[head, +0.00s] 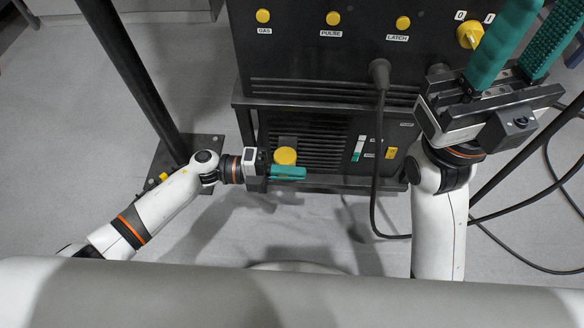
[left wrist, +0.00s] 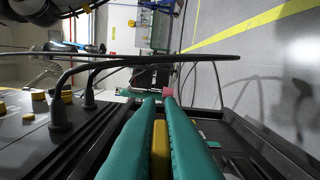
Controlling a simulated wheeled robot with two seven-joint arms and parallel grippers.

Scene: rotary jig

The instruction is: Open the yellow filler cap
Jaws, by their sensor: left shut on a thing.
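The yellow filler cap (head: 285,155) shows as a round yellow piece on the front of the lower black unit in the head view. My left gripper (head: 300,173) reaches in from the left, its teal fingers right at the cap's near side. In the left wrist view a yellow strip of the cap (left wrist: 160,148) lies between the two teal fingers, which are shut on it. The fingers hide much of the cap there. My right gripper (head: 528,45) is raised at the upper right, its teal fingers apart with nothing seen between them.
The upper black unit (head: 320,60) carries yellow knobs labelled GAS, PULSE and LATCH. A black cable (head: 381,150) hangs in front, right of the cap. The lower unit has a green-and-white switch (head: 358,148) and a yellow switch (head: 391,153). A black post (head: 135,75) stands at left.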

